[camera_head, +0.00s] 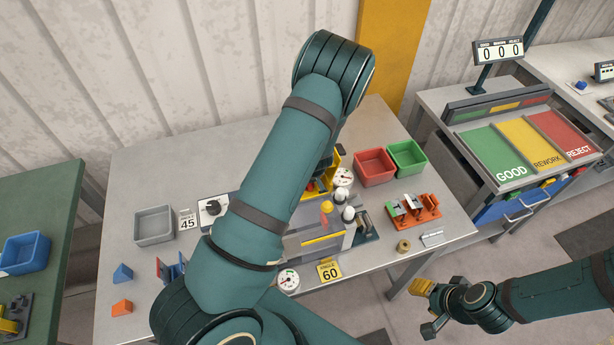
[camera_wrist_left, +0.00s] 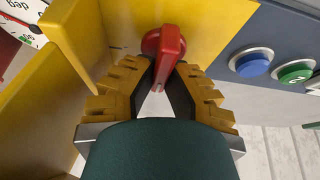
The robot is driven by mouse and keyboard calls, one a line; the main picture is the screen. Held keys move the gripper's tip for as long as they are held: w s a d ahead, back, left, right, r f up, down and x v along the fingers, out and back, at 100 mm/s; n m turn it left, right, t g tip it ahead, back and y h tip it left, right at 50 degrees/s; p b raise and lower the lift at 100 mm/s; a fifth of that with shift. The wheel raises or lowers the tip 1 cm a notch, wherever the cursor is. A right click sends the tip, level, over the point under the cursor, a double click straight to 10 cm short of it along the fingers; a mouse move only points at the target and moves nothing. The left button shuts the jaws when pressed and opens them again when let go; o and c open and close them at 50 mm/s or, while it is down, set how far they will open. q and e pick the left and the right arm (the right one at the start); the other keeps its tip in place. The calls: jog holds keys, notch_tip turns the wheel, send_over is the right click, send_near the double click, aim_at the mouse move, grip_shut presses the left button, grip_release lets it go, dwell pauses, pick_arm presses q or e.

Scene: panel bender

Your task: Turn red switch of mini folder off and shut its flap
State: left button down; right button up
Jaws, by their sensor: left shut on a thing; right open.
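The red switch (camera_wrist_left: 164,44) is a rotary knob on a yellow panel in the left wrist view. My left gripper (camera_wrist_left: 163,80) is shut on its handle, with a finger on each side. In the head view my left arm covers the switch and much of the mini folder (camera_head: 322,240), which stands on the grey table. A yellow plate (camera_wrist_left: 80,35) juts out left of the switch; I cannot tell whether it is the flap. My right gripper (camera_head: 432,300) is open and empty, low beyond the table's front right edge.
A blue button (camera_wrist_left: 251,62) and a green button (camera_wrist_left: 296,72) sit right of the switch. Red (camera_head: 374,166) and green (camera_head: 407,158) bins stand at the table's back right. An orange rack (camera_head: 425,212) stands before them. A grey bin (camera_head: 154,226) is at left.

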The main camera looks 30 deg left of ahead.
pick_arm(q)
jog(key=c, duration=1)
grip_release()
